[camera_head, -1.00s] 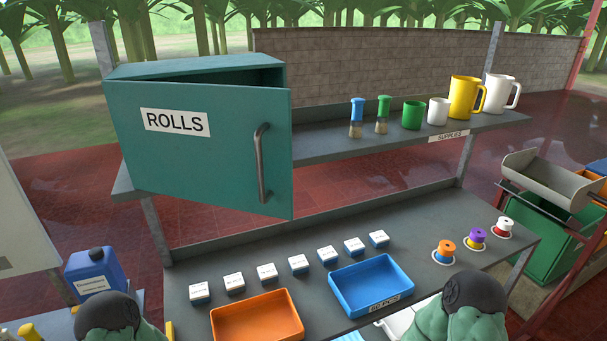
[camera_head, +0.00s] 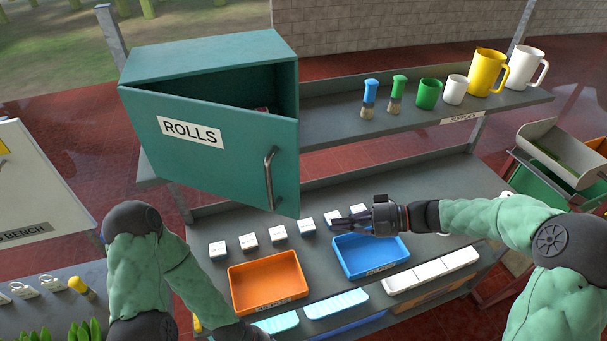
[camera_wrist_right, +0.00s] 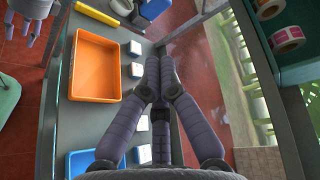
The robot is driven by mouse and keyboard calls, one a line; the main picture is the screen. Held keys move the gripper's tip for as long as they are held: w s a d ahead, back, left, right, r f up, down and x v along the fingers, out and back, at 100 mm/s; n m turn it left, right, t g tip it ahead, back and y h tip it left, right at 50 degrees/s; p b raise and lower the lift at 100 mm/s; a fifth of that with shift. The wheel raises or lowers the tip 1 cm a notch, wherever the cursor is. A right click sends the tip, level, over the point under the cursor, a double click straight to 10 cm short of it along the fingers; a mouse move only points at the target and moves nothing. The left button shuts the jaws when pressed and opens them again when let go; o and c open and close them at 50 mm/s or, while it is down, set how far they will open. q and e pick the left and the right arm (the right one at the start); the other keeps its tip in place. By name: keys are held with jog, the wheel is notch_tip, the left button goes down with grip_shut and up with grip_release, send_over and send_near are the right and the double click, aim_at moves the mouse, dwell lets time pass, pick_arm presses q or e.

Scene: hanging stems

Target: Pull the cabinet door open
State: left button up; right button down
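The teal cabinet (camera_head: 205,62) sits on the left end of the upper shelf. Its door (camera_head: 215,160), labelled ROLLS, stands ajar, with a dark gap along the top and right. A grey vertical bar handle (camera_head: 269,180) is near the door's right edge. My right gripper (camera_head: 338,222) is right of and below the handle, over the blue tray, apart from the door. In the right wrist view its fingers (camera_wrist_right: 158,65) are together and empty. My left arm comes in at lower left; its hand shows partly in the right wrist view (camera_wrist_right: 30,28), finger state unclear.
An orange tray (camera_head: 267,282), a blue tray (camera_head: 370,257) and several small white boxes (camera_head: 278,234) are on the lower bench. Brushes, cups and a yellow jug (camera_head: 487,72) stand on the upper shelf (camera_head: 420,117). Rolls (camera_wrist_right: 288,39) show in the right wrist view.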

notch_tip(320, 180, up, 12)
jog(key=d+n+y+p, duration=0.2)
pick_arm(q)
notch_tip(320, 180, up, 7)
jog(key=p, duration=0.3)
jog(key=shift+f+p, duration=0.15)
jog(key=shift+p, duration=0.25)
pick_arm(e)
jog(key=s+a, duration=0.1)
jog(key=a, duration=1)
jog(key=shift+s+a+r+t, duration=0.15)
jog(key=shift+s+a+t, duration=0.1)
jog(key=shift+a+t, duration=0.1)
pick_arm(q)
jog(key=shift+f, duration=0.1)
pick_arm(e)
jog(key=shift+s, duration=0.1)
